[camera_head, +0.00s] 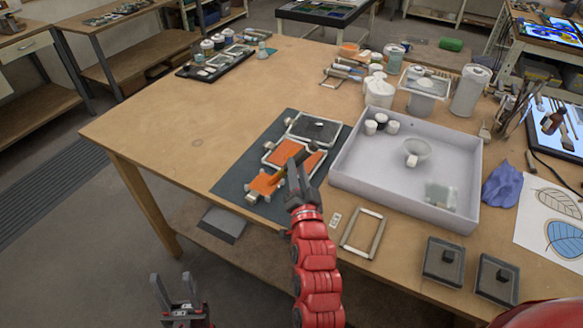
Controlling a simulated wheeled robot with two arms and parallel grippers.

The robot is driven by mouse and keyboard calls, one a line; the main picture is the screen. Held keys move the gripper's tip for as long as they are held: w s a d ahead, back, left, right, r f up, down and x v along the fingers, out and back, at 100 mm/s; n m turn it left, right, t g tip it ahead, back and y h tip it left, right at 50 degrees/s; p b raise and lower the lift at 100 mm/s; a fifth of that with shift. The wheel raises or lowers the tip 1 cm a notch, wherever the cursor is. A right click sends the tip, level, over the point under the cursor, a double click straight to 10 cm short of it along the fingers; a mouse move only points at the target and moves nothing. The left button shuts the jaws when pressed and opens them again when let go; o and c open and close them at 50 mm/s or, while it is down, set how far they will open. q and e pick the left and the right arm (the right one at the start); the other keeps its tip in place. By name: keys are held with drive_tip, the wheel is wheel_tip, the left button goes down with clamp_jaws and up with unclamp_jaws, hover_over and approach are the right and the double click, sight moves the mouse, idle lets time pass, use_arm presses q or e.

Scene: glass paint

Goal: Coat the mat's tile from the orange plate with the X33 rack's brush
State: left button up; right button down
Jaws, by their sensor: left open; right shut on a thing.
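A dark mat (236,181) lies on the table's front left part. On it are an orange-faced piece with pale corner clips (264,184), an orange plate in a pale frame (283,152) and a dark framed plate (318,129). I cannot tell surely which piece is the tile. My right gripper (300,170) is over the mat's right part, shut on what seems to be the brush, mostly hidden by the fingers. I cannot tell whether it touches a piece. My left gripper (175,291) is open and empty, low in front of the table. No readable X33 label shows.
A white tray (350,168) with a bowl and small jars stands right of the mat. An empty frame (362,233) and small label card (335,220) lie in front. Two dark square blocks (443,261) (497,280) sit front right.

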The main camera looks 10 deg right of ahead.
sight(297, 154)
drive_tip(key=shift+r+p, duration=1.5)
drive_tip(key=shift+r, duration=1.15)
drive_tip(key=shift+f, duration=0.1)
